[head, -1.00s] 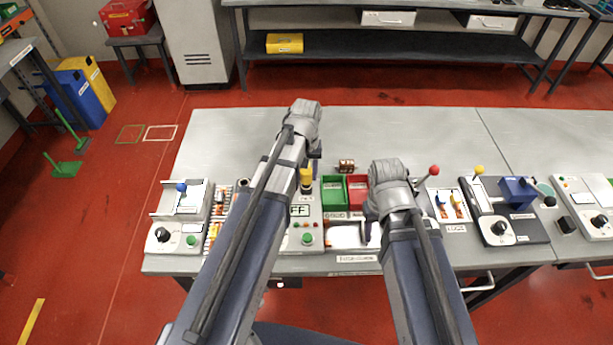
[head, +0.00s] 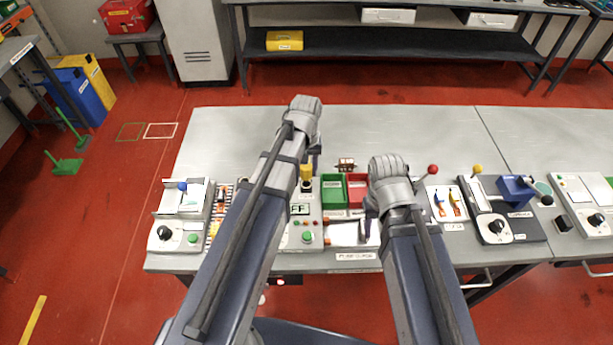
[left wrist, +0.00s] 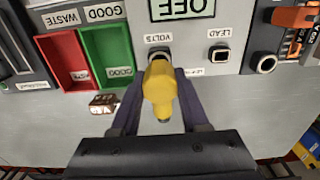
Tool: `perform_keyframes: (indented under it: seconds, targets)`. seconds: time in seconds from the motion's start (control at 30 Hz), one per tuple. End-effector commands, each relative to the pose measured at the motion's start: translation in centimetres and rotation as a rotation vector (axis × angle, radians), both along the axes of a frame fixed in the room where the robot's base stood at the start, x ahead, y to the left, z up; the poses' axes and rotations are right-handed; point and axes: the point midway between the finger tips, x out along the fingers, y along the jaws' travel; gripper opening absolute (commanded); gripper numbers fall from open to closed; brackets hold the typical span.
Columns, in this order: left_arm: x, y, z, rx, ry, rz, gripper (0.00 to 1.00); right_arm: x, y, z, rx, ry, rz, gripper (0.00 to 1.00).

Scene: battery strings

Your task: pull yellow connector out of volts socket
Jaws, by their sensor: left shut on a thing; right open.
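The yellow connector (head: 306,172) is between the fingers of my left gripper (left wrist: 160,103), which is shut on it. It also fills the middle of the left wrist view (left wrist: 160,88). The volts socket (left wrist: 157,54) is just beyond the connector's far end, partly hidden by it. In the head view the dark socket (head: 307,186) shows just below the yellow body, so the connector appears drawn back from it. The exact gap is hard to tell. My right gripper (head: 371,218) is open over the white fuse gauge area, its fingers partly hidden.
Beside the volts socket is an empty lead socket (left wrist: 219,54). A green bin (head: 334,205) and a red bin (head: 358,203) stand right of the meter panel. A small copper-coloured part (head: 346,164) lies behind them. The table's back (head: 420,130) is clear.

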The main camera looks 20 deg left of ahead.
Motion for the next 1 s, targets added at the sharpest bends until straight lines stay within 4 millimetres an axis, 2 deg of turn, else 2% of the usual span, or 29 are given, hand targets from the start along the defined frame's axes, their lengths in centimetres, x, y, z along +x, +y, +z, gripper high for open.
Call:
perform_keyframes:
  seconds: [1.0]
  targets:
    - [0.0,0.0,5.1,0.000,0.000,0.000,0.00,0.0,0.0,5.1,0.000,0.000,0.000,0.50]
